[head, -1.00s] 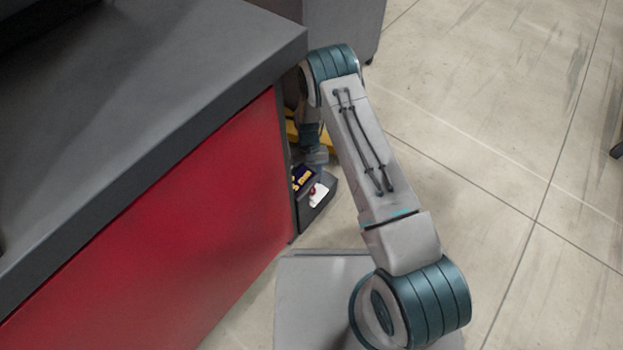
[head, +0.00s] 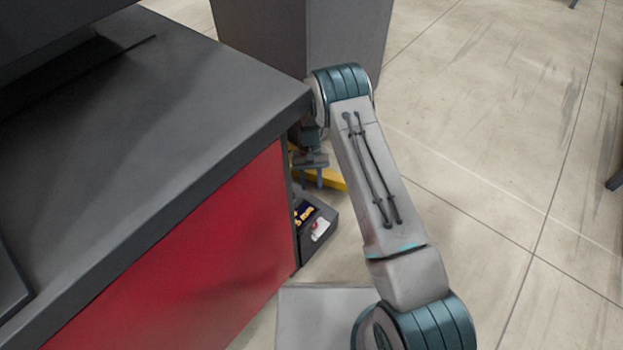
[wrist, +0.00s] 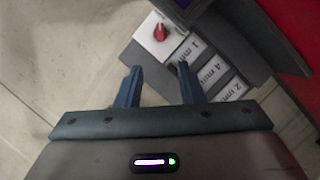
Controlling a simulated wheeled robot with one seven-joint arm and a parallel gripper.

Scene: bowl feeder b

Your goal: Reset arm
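My gripper (wrist: 158,85) points down in the wrist view with its two blue fingers apart and nothing between them. In the head view my gripper (head: 312,170) shows partly, low beside the counter's end and above a dark control box. The control box (head: 318,236) has a dark blue screen and a white panel. The fingertips appear apart from the box. Part of my arm hides behind the counter corner.
A dark-topped counter (head: 190,95) with a red front (head: 190,250) fills the left. A yellow part (head: 332,179) lies behind my gripper. A grey cabinet (head: 305,40) stands at the back. The tiled floor (head: 490,130) on the right is mostly clear.

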